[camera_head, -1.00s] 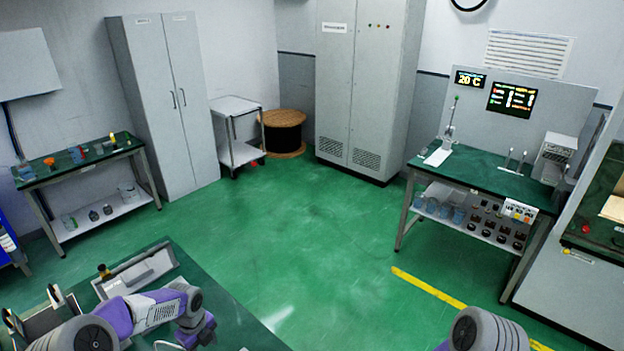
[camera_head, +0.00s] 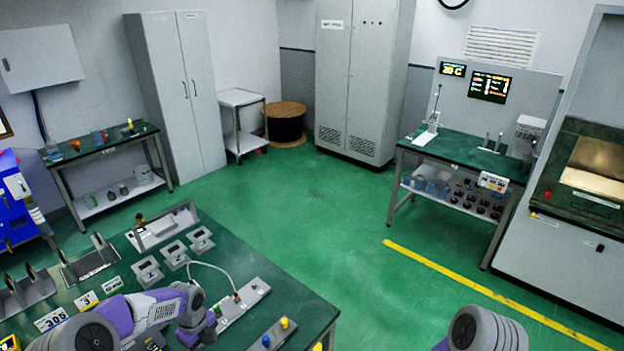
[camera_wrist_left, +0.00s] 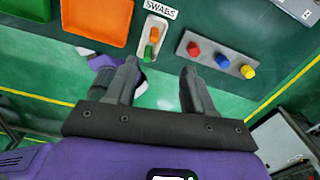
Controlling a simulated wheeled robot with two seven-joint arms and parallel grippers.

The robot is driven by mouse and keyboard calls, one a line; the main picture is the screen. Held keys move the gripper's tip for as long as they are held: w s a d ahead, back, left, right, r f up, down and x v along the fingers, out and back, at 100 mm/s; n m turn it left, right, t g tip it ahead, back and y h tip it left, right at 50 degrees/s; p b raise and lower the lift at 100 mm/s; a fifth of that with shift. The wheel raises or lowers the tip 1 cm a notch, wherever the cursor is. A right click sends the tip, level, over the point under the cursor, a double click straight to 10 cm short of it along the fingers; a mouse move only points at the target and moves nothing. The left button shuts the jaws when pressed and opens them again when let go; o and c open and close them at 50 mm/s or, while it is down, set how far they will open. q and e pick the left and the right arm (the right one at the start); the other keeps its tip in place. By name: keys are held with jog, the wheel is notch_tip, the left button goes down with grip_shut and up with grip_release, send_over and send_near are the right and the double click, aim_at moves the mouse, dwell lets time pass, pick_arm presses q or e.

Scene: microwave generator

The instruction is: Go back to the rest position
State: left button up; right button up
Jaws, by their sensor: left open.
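My left gripper (camera_wrist_left: 158,78) is open in the left wrist view, with its two dark fingers apart and nothing between them. It is above green flooring, close to a bench edge that holds a swab tray and coloured buttons. In the head view my left arm reaches in from the lower left over the near green bench (camera_head: 250,262); its fingers are not clear there. My right arm shows only as a grey joint at the bottom right, and its gripper is out of view.
The near bench carries grey holders (camera_head: 172,254), number cards and a strip with yellow and blue knobs (camera_head: 272,336). The wrist view shows an orange tray (camera_wrist_left: 97,18) and a button strip (camera_wrist_left: 216,54). Open green floor (camera_head: 300,215) lies between the benches. A microwave-like cabinet (camera_head: 590,170) stands right.

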pick_arm(q)
jog(key=s+d+f+n+h+b, duration=0.2)
jog(key=s+d+f+n+b, duration=0.25)
jog(key=d+f+n, duration=0.35)
jog(key=s+d+f+n+h+b, duration=0.25)
jog(key=s+d+f+n, duration=0.35)
jog(key=d+f, duration=0.35)
jog(key=s+d+f+n+b, duration=0.2)
jog(key=s+f+n+b, duration=0.3)
jog(key=s+f+n, duration=0.4)
jog(key=shift+s+d+n, duration=0.15)
jog(key=shift+s+n, duration=0.85)
jog(key=shift+n, duration=1)
pick_arm(e)
notch_tip(320, 180, down, 13)
jog(key=shift+w, duration=0.4)
pick_arm(q)
jog(key=shift+y, duration=0.25)
